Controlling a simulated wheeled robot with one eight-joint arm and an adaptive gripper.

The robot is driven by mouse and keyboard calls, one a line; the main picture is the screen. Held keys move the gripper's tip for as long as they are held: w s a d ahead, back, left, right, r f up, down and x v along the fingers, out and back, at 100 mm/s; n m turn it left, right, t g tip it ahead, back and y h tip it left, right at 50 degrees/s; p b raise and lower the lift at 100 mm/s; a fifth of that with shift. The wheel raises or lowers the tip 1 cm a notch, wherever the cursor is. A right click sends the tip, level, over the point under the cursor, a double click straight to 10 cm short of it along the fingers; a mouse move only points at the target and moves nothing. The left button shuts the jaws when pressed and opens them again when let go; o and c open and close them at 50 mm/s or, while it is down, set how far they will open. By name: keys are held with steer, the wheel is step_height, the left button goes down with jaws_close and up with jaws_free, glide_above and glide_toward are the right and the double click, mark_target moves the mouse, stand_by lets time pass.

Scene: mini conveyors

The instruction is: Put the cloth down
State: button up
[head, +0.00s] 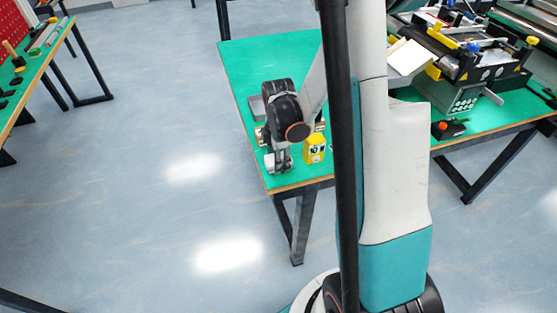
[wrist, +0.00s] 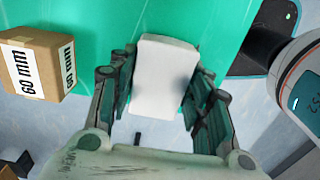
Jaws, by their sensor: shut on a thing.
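The cloth (wrist: 163,78) appears in the wrist view as a plain white, rounded rectangular piece between the two fingers. My gripper (wrist: 160,100) is shut on it, with a finger along each side. The green table top (wrist: 98,20) lies beyond the cloth; I cannot tell whether the cloth touches it. In the head view my gripper (head: 278,160) points down at the table's near left corner. The cloth cannot be made out clearly there.
A box marked "60 mm" (wrist: 35,65) stands left of my gripper in the wrist view. Machinery (head: 470,50) fills the table's right part.

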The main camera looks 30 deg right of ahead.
steer(key=shift+f, duration=0.2)
steer(key=o, duration=1.2)
steer(key=shift+r, duration=0.15)
step_height(320, 180, up, 12)
steer(key=p, duration=0.4)
